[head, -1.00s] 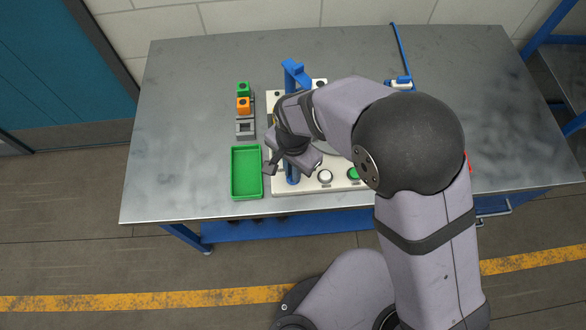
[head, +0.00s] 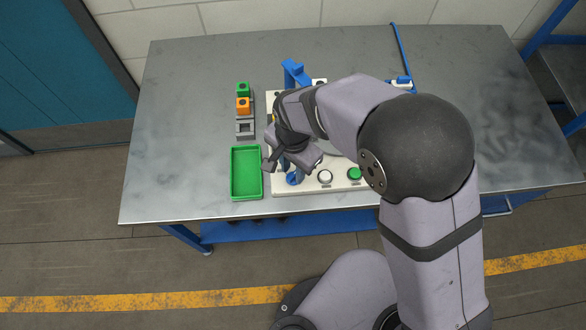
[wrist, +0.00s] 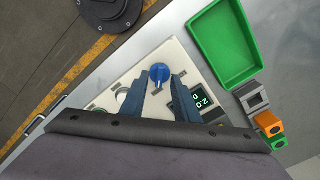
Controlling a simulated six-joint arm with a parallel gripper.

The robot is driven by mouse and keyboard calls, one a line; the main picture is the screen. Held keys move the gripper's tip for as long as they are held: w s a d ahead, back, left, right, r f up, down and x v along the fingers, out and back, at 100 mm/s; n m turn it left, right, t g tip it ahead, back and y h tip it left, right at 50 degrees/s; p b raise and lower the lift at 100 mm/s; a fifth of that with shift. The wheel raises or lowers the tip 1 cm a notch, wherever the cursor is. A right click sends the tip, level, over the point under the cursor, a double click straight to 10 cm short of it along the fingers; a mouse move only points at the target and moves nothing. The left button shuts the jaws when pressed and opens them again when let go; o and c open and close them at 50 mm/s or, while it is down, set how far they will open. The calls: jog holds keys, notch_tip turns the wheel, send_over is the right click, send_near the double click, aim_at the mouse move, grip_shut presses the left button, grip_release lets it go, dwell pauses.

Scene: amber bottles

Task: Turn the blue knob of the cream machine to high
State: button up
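The cream machine (head: 308,187) stands on the metal table, largely hidden behind my arm in the head view; its panel (wrist: 188,57) also shows in the wrist view. The blue knob (head: 293,179) is at the panel's front left; the wrist view shows it (wrist: 159,75) round with a raised grip. I cannot read its setting. A dark display (wrist: 197,99) beside it has pale digits. My gripper (wrist: 159,84) is open, its two blue-grey fingers apart on either side of the knob in that view, with nothing held. In the head view my gripper (head: 287,167) is just above the knob.
A green tray (head: 234,174) lies left of the machine. Behind it a grey holder (head: 245,128) stands with orange (head: 243,105) and green (head: 243,89) blocks. White (head: 325,177) and green (head: 354,174) buttons sit right of the knob. The table's left side is clear.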

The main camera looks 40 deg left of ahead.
aim_at(293, 174)
jog(key=shift+r+b, duration=0.65)
jog(key=shift+r, duration=2.5)
jog(key=s+d+f+n+h, duration=0.1)
jog(key=d+f+n, duration=0.1)
jog(key=d+n, duration=0.35)
jog(key=s+d+f+n, duration=0.2)
jog(key=d+f+n, duration=0.1)
jog(key=d+n, duration=0.25)
jog(key=w+d+r+m, duration=0.2)
jog(key=d+m, duration=0.1)
jog(key=d, duration=0.6)
jog(key=w+d+r+m, duration=0.2)
jog(key=w+d+m, duration=0.1)
jog(key=d, duration=0.6)
jog(key=w+d+r+m+y, duration=0.1)
jog(key=w+d+m, duration=0.2)
jog(key=d, duration=0.6)
jog(key=shift+w+d+r+m, duration=0.25)
jog(key=shift+d+r+m, duration=0.15)
jog(key=shift+m, duration=0.5)
